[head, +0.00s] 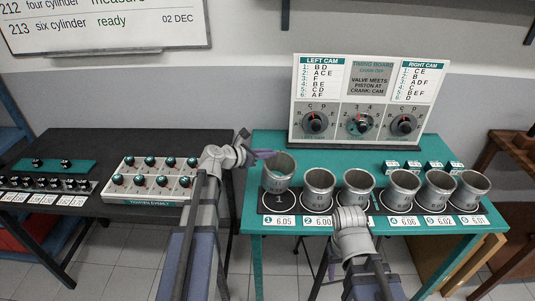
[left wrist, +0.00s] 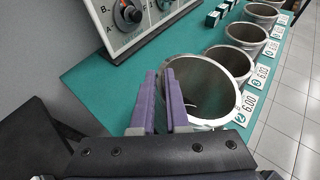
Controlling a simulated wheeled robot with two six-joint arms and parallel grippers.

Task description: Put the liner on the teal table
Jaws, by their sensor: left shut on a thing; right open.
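The liner (head: 279,175) is a grey metal open cylinder at the left end of the row on the teal table (head: 262,240). My left gripper (head: 262,154) is shut on the left side of its rim. The liner appears slightly raised above the black spot marked 1 (head: 279,199); its lower edge is hard to judge. In the left wrist view, the purple fingers of my left gripper (left wrist: 167,105) pinch the wall of the liner (left wrist: 212,95). My right gripper (head: 350,214) is in front of the row near the third liner, its fingertips hard to make out.
Several other liners (head: 319,187) stand in a row along a black strip with number cards (head: 404,222). Small teal boxes (head: 412,167) and the timing board (head: 361,105) stand behind. A black table (head: 85,150) to the left holds a tray of knobbed parts (head: 150,180).

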